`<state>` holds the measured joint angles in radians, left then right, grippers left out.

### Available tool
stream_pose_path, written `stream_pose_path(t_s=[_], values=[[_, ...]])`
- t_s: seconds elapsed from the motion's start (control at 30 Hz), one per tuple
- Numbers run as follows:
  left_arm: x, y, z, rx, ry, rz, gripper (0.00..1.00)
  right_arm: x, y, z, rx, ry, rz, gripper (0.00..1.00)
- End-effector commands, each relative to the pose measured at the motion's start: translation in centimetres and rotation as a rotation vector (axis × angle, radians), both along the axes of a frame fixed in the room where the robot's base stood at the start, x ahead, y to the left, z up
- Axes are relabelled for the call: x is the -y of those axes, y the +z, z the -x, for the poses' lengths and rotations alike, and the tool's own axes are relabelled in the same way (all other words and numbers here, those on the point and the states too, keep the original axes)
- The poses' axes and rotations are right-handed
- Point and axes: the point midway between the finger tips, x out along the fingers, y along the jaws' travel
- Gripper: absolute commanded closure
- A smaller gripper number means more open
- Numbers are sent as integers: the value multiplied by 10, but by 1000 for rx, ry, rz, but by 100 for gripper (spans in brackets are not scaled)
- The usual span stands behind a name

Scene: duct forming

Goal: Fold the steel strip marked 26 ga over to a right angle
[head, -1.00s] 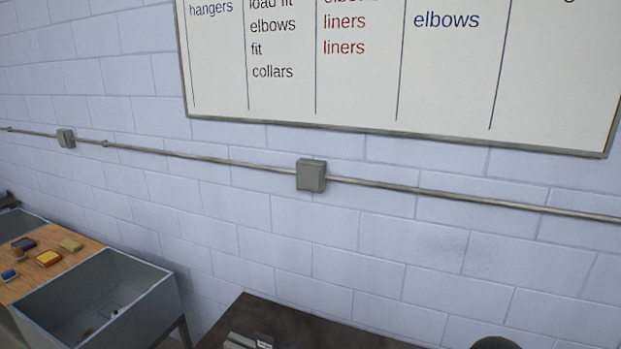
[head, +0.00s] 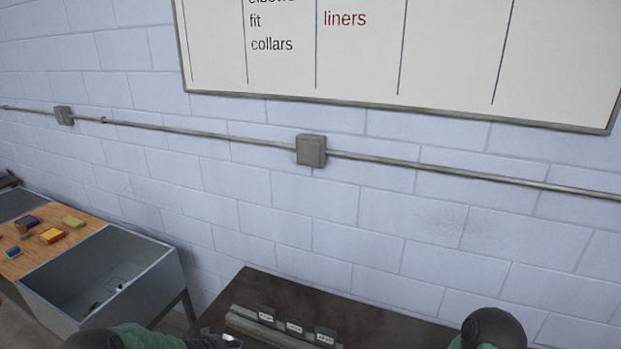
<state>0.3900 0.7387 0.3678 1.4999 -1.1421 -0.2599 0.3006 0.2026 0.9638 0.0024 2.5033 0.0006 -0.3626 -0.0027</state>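A dark bench top (head: 345,312) enters at the bottom of the head view. On it lies a long grey metal piece (head: 245,322), cut off by the bottom edge. Three small dark stands with white labels (head: 294,327) stand in a row along it; their print is too small to read. I cannot make out which strip is marked 26 ga. My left gripper (head: 229,342) is at the bottom edge, left of the metal piece, mostly cut off, so its opening does not show. Only a rounded part of my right arm shows at bottom right; its gripper is out of view.
A grey sink (head: 140,285) and a wooden board (head: 28,262) with several small coloured blocks stand at the left. A block wall with conduit, a junction box (head: 311,151) and a whiteboard (head: 450,60) rises behind the bench. The visible back of the bench is clear.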

Motion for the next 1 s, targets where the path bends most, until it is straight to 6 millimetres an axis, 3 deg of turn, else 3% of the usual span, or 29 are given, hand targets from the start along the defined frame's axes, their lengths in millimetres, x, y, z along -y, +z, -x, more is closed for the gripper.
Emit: stream_pose_path(t_s=[1.0], values=[[5,-13,-7,-3,-3,2,100,0,-3,0,0,0,0,60]])
